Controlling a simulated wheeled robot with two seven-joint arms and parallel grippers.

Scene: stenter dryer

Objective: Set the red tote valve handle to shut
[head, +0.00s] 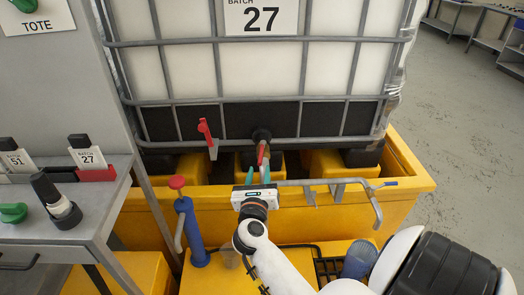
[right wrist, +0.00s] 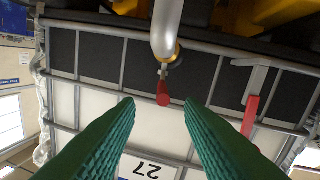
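The white tote (head: 265,70) in its grey wire cage has a valve low at its front, with a short red handle (head: 262,152). The handle lies roughly in line with the outlet and points down toward my right gripper (head: 258,177). The gripper is just in front of and below the valve, its green fingers apart. In the right wrist view, which is upside down, the red handle (right wrist: 163,92) shows beyond and between the open fingertips (right wrist: 158,103). Whether either finger touches it I cannot tell. My left gripper is not in view.
A second red lever (head: 207,132) is on the cage bar to the left. A grey metal bar with a hook (head: 373,205) crosses the yellow bund (head: 410,190). A blue pump with a red knob (head: 186,215) stands left of my arm. A grey bench (head: 60,240) is at left.

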